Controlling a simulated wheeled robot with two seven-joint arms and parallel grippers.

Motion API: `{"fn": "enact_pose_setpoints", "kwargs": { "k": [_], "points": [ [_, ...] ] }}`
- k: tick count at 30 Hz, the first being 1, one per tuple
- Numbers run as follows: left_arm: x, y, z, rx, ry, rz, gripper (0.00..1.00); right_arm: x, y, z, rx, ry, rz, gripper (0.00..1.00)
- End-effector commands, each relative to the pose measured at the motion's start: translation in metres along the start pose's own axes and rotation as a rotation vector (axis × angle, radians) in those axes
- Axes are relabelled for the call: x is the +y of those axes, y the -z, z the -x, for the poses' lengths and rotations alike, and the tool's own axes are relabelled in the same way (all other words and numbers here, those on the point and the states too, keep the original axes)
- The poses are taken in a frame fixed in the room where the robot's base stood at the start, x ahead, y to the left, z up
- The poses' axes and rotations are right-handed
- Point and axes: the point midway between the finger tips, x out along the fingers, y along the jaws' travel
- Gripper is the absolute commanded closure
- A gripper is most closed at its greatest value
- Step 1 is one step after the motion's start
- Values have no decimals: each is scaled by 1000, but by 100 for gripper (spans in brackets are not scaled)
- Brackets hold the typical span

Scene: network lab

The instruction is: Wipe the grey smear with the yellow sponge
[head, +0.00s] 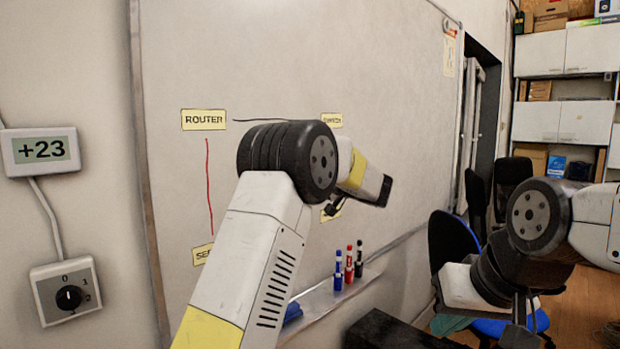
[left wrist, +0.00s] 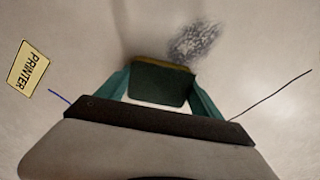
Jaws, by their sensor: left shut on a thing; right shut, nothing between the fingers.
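In the left wrist view my left gripper (left wrist: 160,84) is shut on the sponge (left wrist: 162,66). The sponge shows a dark green face and a thin yellow-brown edge between the teal fingers. The grey smear (left wrist: 194,42) is on the whiteboard, just beyond the sponge and slightly right of it. I cannot tell whether the sponge touches the board. In the head view my left arm hides its gripper, the sponge and the smear. My right gripper (head: 450,324) is low at the right, partly hidden by its own arm, shut and empty.
The whiteboard (head: 270,60) carries a ROUTER label (head: 203,119) and drawn lines. A PRINTER label (left wrist: 33,69) lies left of the sponge. Markers (head: 349,264) stand on the tray (head: 325,299) below. A blue chair (head: 455,240) is near my right arm. A wall switch (head: 67,290) is left.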

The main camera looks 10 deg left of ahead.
Motion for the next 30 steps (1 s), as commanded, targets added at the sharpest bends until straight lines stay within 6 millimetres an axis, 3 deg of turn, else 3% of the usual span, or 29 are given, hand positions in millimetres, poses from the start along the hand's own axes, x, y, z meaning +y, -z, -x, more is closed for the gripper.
{"fn": "enact_pose_setpoints", "kwargs": {
  "k": [30],
  "points": [
    [-43,-60,1,-4,5,1,57,0,0,0,0,0,0,100]
  ]
}}
